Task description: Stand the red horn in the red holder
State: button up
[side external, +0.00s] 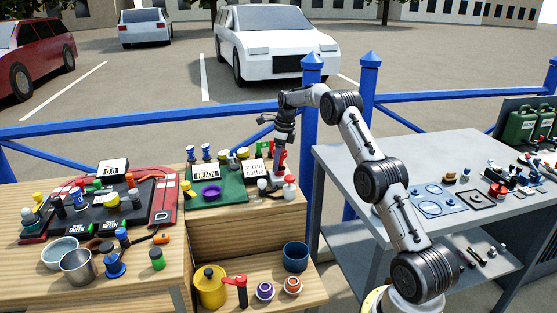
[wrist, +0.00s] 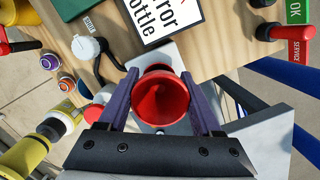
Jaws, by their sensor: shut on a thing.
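My gripper (wrist: 160,84) is shut on the red horn (wrist: 161,101), whose round flared mouth faces the wrist camera between the two purple fingers. In the side external view my gripper (side external: 280,158) hangs over the right end of the wooden bench, with a little red showing by the fingers. A white round piece with an orange-red ring (side external: 292,285) sits on the lower wooden level, well below my gripper. It may be the red holder, but I cannot tell for sure. The horn's lower end is hidden in the wrist view.
A white bottle with a red top (side external: 290,187) stands close below my gripper. A green mat (side external: 228,197) with a purple ring and printed cards lies to the left. A yellow can (side external: 210,288), a purple-ringed piece (side external: 265,290) and a blue cup (side external: 295,256) stand on the lower level.

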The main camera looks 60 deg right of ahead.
jog(key=shift+f, duration=0.15)
jog(key=o, duration=1.2)
jog(key=shift+s+d+r, duration=0.1)
jog(key=shift+s+r, duration=0.15)
jog(key=shift+r, duration=1.55)
jog(key=shift+s+d+r, duration=0.1)
jog(key=shift+s+r, duration=0.2)
jog(key=shift+r, duration=1.5)
jog(key=shift+s+r, duration=0.25)
jog(key=shift+r, duration=1.55)
